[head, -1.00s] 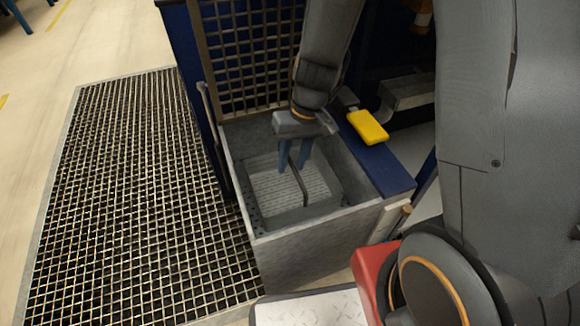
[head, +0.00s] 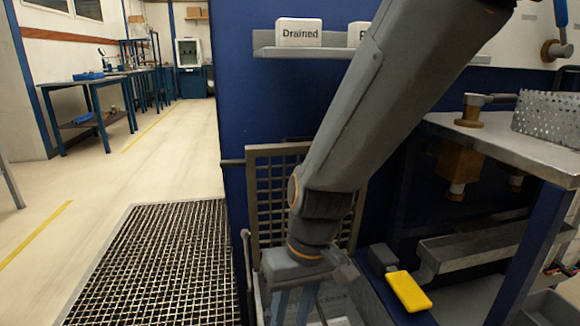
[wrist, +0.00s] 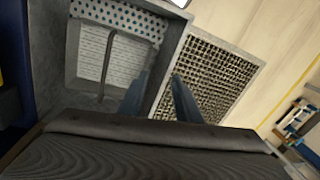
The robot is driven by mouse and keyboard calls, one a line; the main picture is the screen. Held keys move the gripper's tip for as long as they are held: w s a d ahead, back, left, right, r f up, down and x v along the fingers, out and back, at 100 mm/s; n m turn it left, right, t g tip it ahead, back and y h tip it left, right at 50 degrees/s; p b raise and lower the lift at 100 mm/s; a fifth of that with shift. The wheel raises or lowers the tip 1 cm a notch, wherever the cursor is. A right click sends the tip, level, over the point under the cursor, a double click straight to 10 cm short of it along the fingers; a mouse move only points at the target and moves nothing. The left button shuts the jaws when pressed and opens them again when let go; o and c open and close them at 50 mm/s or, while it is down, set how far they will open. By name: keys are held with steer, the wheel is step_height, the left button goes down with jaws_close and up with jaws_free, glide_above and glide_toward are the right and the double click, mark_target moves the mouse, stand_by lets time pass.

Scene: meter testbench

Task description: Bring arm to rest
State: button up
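My gripper (head: 292,305) points down at the bottom of the head view, over the grey sink-like basin (head: 340,306), which is mostly cut off there. In the wrist view the two blue fingers of my gripper (wrist: 160,97) stand apart with nothing between them. The wrist view shows the basin (wrist: 52,60) at the left, with a perforated plate (wrist: 92,45) and a thin dark bar (wrist: 108,62) inside it. My arm reaches down across the middle of the head view.
A floor grate (head: 155,260) lies left of the basin. A yellow block (head: 408,291) sits on the blue frame to the right. A shelf with a "Drained" sign (head: 298,33) and a metal counter (head: 510,145) are above. Open floor (head: 170,150) lies at the left.

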steer(key=s+a+r+n, duration=0.2)
steer(key=s+r, duration=0.4)
steer(key=s, duration=0.3)
steer(key=d+r+m+h+p, duration=0.1)
steer(key=d+r+m+p, duration=0.2)
steer(key=d+r+p, duration=0.7)
steer(key=d+r+m+h+p, duration=0.1)
steer(key=d+r+m+p, duration=0.2)
steer(key=d+r+p, duration=0.8)
step_height(320, 180, up, 5)
steer(key=p, duration=1.1)
steer(key=shift+m, duration=0.4)
